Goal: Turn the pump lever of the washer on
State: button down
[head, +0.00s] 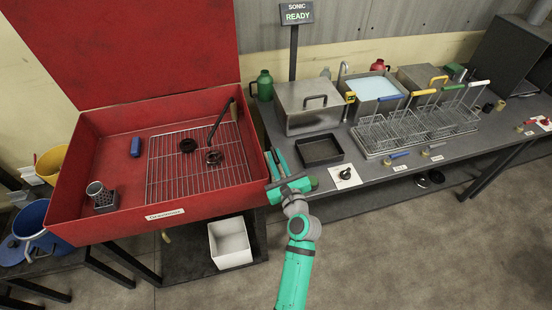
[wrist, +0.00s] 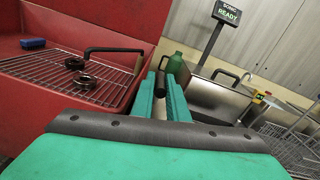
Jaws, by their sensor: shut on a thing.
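The washer is a red open basin (head: 85,160) with a raised red lid (head: 130,40) and a wire rack (head: 185,185) inside. My gripper (head: 274,155) is at the basin's right outer side, with its green fingers pointing away from me. In the wrist view, my gripper (wrist: 160,78) is shut on a dark bar, which looks like the pump lever (wrist: 160,88). Most of the lever is hidden by the fingers, and in the head view I cannot make it out. Its angle cannot be told.
Right of the basin stand a green bottle (head: 264,85), a steel tank (head: 308,108), a black tray (head: 319,150) and a small black knob (head: 345,174) on a white plate. Wire baskets (head: 410,130) fill the bench farther right. A white bin (head: 230,243) sits below.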

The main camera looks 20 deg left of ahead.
jog(key=n+g+y, duration=0.1)
jog(key=g, duration=0.1)
jog(key=n+g+y, duration=0.1)
jog(key=n+y, duration=0.1)
jog(key=w+d+n+g+y, duration=0.1)
jog(key=g+y, duration=0.1)
jog(key=shift+r+n+g, duration=0.1)
jog(key=shift+n+g, duration=0.2)
jog(key=n+g+y, duration=0.1)
jog(key=g, duration=0.1)
jog(key=n+g+y, duration=0.1)
jog(key=n+g, duration=0.1)
jog(key=g, duration=0.1)
jog(key=shift+w+d+n, duration=0.1)
jog(key=shift+w+n, duration=0.05)
jog(key=shift+n, duration=0.15)
jog(key=shift+w+n+g, duration=0.1)
jog(key=shift+n+g, duration=1.4)
jog(key=shift+g, duration=1.1)
jog(key=c, duration=2)
grip_release()
jog(key=shift+c, duration=0.2)
jog(key=w+d, duration=0.1)
jog(key=d, duration=0.9)
jog(key=shift+d, duration=0.25)
